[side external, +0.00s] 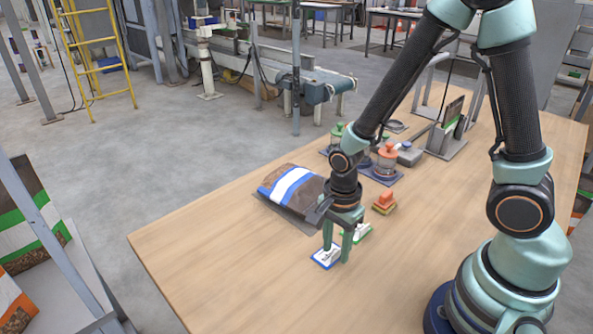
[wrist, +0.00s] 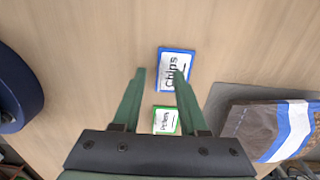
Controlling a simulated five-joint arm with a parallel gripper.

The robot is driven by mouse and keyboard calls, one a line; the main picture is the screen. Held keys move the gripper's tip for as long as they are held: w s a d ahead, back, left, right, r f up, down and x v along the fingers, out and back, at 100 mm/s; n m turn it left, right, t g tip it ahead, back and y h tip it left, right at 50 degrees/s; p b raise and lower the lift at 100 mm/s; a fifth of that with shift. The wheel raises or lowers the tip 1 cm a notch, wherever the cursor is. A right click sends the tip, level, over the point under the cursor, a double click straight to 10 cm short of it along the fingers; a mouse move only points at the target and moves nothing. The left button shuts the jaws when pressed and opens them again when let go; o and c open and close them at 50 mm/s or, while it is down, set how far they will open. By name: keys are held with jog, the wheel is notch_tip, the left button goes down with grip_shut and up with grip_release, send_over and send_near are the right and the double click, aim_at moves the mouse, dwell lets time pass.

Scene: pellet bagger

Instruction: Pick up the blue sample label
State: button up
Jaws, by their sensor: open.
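The blue sample label (side external: 326,257) is a small white card with a blue border, lying flat on the wooden table. In the wrist view the blue label (wrist: 174,68) reads "chips" and lies just beyond and between my fingertips. My gripper (side external: 338,254) is open, pointing down over the blue label, with its fingers partly covering it in the side view. In the wrist view my gripper (wrist: 160,74) shows its two green fingers apart with nothing held. I cannot tell the exact height of the fingertips above the table.
A green-bordered label (side external: 360,233) lies close behind the blue one and shows between my fingers in the wrist view (wrist: 165,120). A brown bag with a blue and white band (side external: 291,187) lies behind. The table's front left is clear.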

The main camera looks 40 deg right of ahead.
jog(key=shift+f, duration=0.75)
grip_shut()
dwell(0.9)
